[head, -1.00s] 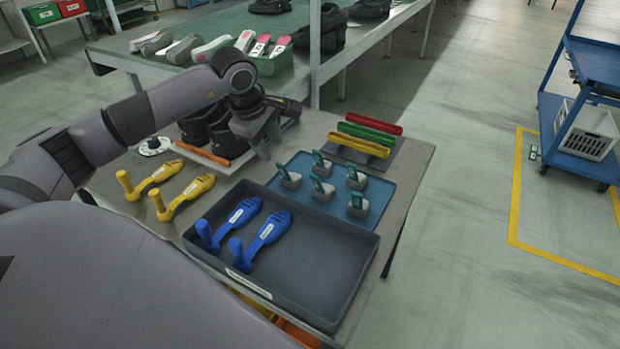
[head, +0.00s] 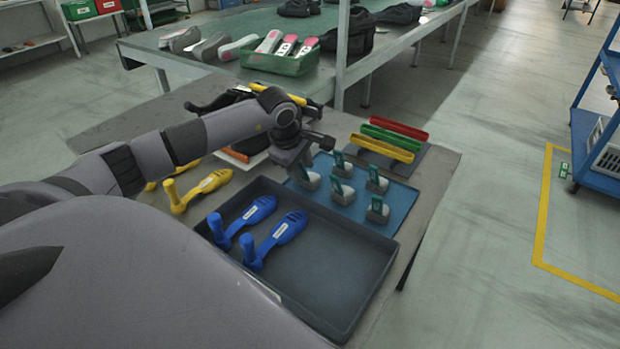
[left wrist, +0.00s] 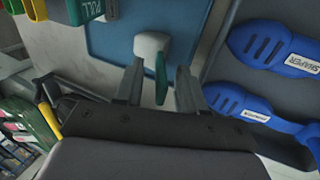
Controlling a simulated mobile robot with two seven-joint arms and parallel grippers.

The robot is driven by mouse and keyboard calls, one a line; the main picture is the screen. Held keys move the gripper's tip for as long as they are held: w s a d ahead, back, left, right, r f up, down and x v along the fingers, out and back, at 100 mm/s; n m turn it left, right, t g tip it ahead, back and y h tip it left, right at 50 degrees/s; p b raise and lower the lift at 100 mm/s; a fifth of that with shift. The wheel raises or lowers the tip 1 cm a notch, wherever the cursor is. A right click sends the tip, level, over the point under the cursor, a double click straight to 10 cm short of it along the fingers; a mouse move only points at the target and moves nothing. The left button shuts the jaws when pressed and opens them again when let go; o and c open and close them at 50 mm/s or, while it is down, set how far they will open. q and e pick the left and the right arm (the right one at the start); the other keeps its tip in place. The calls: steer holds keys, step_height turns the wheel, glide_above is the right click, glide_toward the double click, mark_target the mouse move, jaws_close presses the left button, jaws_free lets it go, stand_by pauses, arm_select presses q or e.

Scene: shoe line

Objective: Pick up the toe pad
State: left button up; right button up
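Several toe pads, pale grey blocks with green upright tabs, stand on a blue mat (head: 390,218). The nearest-left toe pad (head: 310,181) is partly hidden by my left gripper (head: 298,166), which points down at it. In the left wrist view this toe pad (left wrist: 152,44) lies just past the fingertips. Its green tab reaches between the two fingers of the left gripper (left wrist: 160,85). The fingers are apart, with gaps beside the tab. Other toe pads (head: 341,191) stand to the right. My right gripper is not in view.
A dark grey tray (head: 340,285) with two blue shapers (head: 275,240) adjoins the mat. Yellow shapers (head: 198,188) lie to the left. Red, green and yellow bars (head: 390,138) stand behind the mat. A green-topped table (head: 210,85) is at the back.

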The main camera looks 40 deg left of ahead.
arm_select(q)
jaws_close()
steer(key=shift+r, duration=0.15)
